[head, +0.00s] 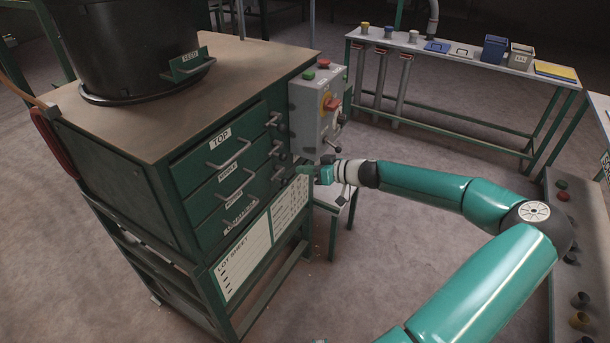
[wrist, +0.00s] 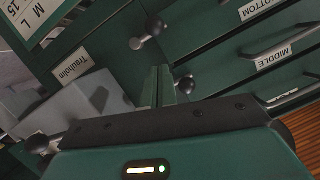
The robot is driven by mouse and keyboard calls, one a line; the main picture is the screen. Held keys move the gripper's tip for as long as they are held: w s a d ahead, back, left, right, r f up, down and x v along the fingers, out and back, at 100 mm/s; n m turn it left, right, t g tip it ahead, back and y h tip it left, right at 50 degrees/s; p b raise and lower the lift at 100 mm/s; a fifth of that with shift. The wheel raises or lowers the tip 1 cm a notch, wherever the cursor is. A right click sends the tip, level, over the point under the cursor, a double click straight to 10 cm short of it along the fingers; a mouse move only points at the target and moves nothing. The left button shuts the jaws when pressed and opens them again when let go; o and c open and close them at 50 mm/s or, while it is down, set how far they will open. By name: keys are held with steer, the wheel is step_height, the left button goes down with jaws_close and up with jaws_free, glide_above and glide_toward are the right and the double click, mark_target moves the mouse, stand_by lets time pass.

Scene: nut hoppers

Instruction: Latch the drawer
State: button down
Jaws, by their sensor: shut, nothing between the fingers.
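The green cabinet has a top drawer (head: 218,148), a middle drawer (head: 232,180) and a bottom drawer (head: 238,213), each with a bar handle; all look pushed in, though a small gap would be hard to see. Small latch levers with dark knobs sit at their right edge, such as the top latch (head: 274,120). My gripper (head: 300,172) is at the cabinet's right front edge, near the lower latches. In the wrist view my gripper (wrist: 160,87) is shut and empty, with a dark latch knob (wrist: 185,84) close beside the fingers. Another latch lever (wrist: 148,33) is beyond them.
A black hopper (head: 125,45) stands on the cabinet. A lot sheet (head: 243,266) is below the drawers. Floor between cabinet and back bench (head: 455,55) is mostly clear.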

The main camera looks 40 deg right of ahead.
steer(key=v, duration=0.9)
steer(key=shift+d, duration=0.2)
steer(key=shift+s+r, duration=0.1)
steer(key=shift+s, duration=0.05)
steer(key=a+f+n+g, duration=0.1)
steer(key=a+f+g, duration=0.1)
steer(key=a+g, duration=0.35)
steer(key=a+f+g+h, duration=0.1)
steer(key=a+f+g, duration=0.1)
steer(key=a, duration=0.7)
steer(key=a+f+n+g, duration=0.1)
steer(key=a+f+g, duration=0.15)
steer(key=a, duration=0.45)
steer(key=s+a+r+m+t+h, duration=0.1)
steer(key=s+a+r+h, duration=0.1)
steer(key=s+a+r, duration=0.5)
steer(key=s+a+r+m+t+h, duration=0.1)
steer(key=s+a+r+m+h, duration=0.1)
steer(key=s+a+r, duration=0.6)
step_height(320, 180, up, 7)
steer(key=shift+s+a+h, duration=0.3)
steer(key=shift+h, duration=0.4)
